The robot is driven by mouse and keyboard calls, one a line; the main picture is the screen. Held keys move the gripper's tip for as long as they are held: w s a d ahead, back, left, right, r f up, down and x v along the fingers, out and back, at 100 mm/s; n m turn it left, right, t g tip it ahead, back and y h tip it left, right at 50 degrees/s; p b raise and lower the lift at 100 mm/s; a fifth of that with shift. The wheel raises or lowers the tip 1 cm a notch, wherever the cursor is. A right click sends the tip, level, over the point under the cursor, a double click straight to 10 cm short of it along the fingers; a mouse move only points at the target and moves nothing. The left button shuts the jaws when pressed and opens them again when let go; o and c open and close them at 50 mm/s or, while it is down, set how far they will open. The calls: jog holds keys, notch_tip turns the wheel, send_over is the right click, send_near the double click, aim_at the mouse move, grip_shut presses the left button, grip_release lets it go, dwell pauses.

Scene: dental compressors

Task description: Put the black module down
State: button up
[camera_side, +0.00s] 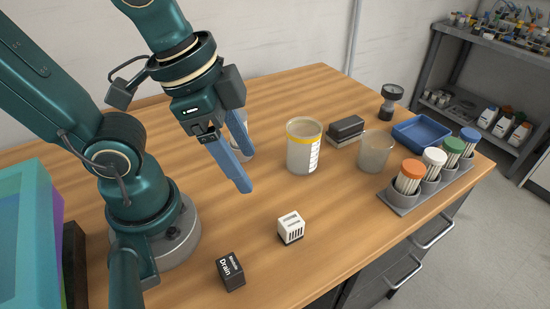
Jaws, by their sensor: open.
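The black module (231,271) is a small dark block with white lettering that reads "Drain". It sits on the wooden table near the front edge, to the right of my arm's base. My gripper (245,172) has two blue fingers, spread apart with nothing between them. It hangs above the table, higher in the picture than the black module and clear of it. A white module (291,228) with dark slots stands on the table to the right of the black one.
A yellow-rimmed cup (304,148) stands right of my gripper, with a whitish object partly hidden behind the fingers. Farther right are a dark box (346,130), a clear cup (374,152), a blue tray (421,134) and a grey rack (405,202) of capped tubs.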

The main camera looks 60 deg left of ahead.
jog(key=a+n, duration=0.1)
jog(key=n, duration=0.1)
jog(key=w+a+n+t, duration=0.1)
jog(key=n, duration=0.1)
jog(key=w+a+n+t+y, duration=0.1)
jog(key=a+n, duration=0.1)
jog(key=shift+r, duration=0.1)
dwell(0.9)
